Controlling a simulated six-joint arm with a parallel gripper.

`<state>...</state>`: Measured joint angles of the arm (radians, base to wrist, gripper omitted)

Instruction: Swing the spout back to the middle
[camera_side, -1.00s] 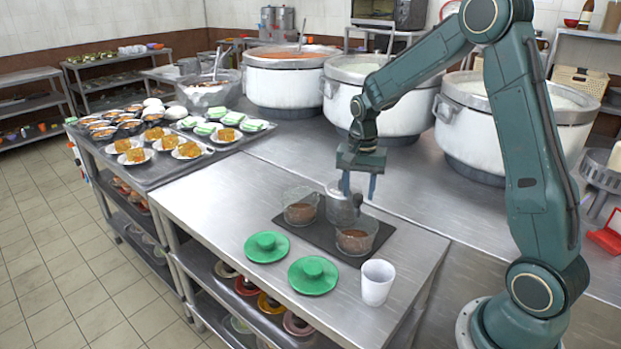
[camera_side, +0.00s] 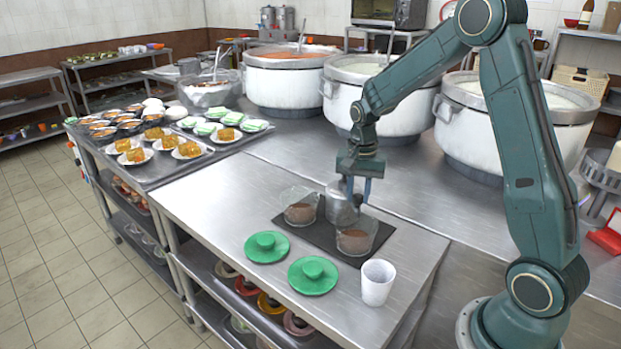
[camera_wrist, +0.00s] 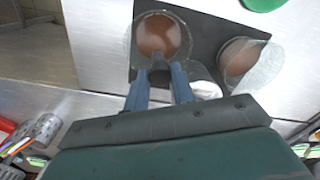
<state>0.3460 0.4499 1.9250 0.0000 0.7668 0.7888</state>
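A grey-white pot (camera_side: 341,211) stands on a dark mat (camera_side: 326,236) between two clear glass cups, a left one (camera_side: 300,213) and a right one (camera_side: 353,241), both with brown contents. My gripper (camera_side: 358,198) is pointing down at the pot's upper part. In the wrist view, my gripper's blue fingers (camera_wrist: 160,78) stand on either side of a slim grey part, probably the pot's spout. I cannot tell whether they press on it. The pot's white body (camera_wrist: 206,89) is partly hidden by a finger. The grey part lies near the rim of a cup (camera_wrist: 158,36).
Large stockpots (camera_side: 372,100) stand behind. Plates of food (camera_side: 188,150) fill the counter at left. The steel table left of the mat is clear.

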